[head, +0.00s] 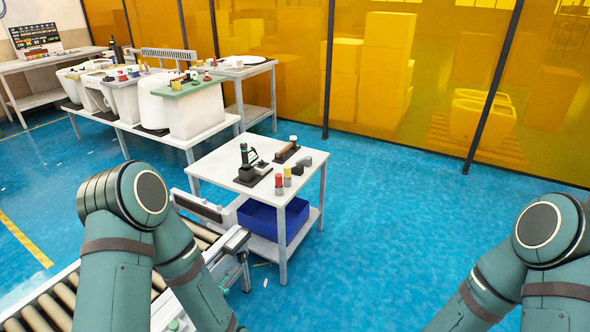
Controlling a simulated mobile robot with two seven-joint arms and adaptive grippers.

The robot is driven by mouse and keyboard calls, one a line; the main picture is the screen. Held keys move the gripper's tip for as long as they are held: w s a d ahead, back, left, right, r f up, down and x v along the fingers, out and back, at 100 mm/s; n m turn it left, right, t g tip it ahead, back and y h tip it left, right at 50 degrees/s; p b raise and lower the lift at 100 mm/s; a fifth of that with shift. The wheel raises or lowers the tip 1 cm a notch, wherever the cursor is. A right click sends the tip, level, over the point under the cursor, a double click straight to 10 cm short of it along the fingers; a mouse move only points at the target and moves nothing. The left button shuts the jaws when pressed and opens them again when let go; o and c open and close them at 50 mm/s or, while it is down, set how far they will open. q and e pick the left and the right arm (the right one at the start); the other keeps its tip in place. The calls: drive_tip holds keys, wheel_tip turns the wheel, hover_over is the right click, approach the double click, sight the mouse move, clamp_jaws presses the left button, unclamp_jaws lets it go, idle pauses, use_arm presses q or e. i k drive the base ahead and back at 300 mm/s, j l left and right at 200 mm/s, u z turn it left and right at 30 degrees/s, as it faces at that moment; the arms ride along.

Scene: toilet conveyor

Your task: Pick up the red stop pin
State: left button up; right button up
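A small red-topped pin (278,181) stands upright at the front of the white table (225,172) in the middle of the head view. It looks like the red stop pin, though it is small in the picture. A similar yellow-topped pin (287,173) stands just behind it to the right. My two arms show in the lower left and lower right, bent downward. Both grippers are outside the picture, so their state and anything in them are hidden. No part of my arms touches the red pin.
A green and black tool (248,157) stands on the same table, with dark blocks and a brush-like item (286,152). A blue bin (270,218) sits on its lower shelf. A roller conveyor (60,298) runs at lower left. Blue floor right of the table is clear.

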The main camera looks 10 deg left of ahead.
sight(278, 177)
drive_tip(key=i+z, duration=0.1)
drive_tip(key=i, duration=0.35)
drive_tip(key=i+j+z, duration=0.1)
drive_tip(key=i, duration=0.35)
drive_tip(key=i+j+z, duration=0.1)
drive_tip(key=i, duration=0.35)
drive_tip(key=i+j, duration=0.05)
drive_tip(key=j, duration=0.05)
